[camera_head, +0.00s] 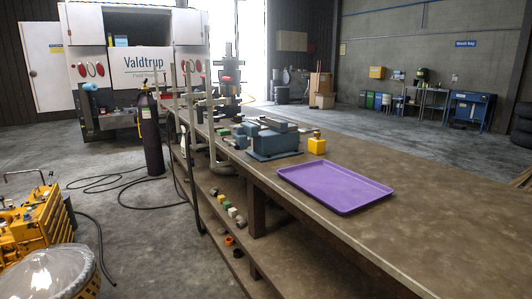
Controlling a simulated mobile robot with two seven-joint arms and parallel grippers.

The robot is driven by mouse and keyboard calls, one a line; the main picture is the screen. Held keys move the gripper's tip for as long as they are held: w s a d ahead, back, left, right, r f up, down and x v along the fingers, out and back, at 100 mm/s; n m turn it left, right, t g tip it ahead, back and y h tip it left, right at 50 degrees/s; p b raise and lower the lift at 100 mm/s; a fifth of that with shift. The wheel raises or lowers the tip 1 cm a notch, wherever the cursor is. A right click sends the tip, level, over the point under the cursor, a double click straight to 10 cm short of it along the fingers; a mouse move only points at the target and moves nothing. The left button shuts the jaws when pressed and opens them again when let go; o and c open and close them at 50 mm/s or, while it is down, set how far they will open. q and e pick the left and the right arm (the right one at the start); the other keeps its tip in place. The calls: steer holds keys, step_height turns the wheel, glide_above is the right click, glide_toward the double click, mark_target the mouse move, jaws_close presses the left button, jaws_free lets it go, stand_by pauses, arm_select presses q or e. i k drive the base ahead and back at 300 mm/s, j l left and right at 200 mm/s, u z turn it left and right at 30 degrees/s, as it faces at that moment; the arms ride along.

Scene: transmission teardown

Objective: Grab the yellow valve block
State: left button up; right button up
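The yellow valve block (317,146) stands on the workbench, with a small dark and yellow piece on its top. It sits just right of a blue-grey machine part (274,144) and behind the purple tray (335,186). The block looks upright and nothing covers it. Neither of my grippers is in view, so I cannot see whether they are open or shut.
The long workbench (430,205) is bare to the right of the empty-looking tray. Small parts lie on its lower shelf (222,222). A dark gas cylinder (151,135) and hoses stand left of the bench; yellow equipment (30,235) is at lower left.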

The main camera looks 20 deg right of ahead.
mark_target(317, 146)
steer(key=i+u, duration=0.1)
steer(key=i, duration=1.35)
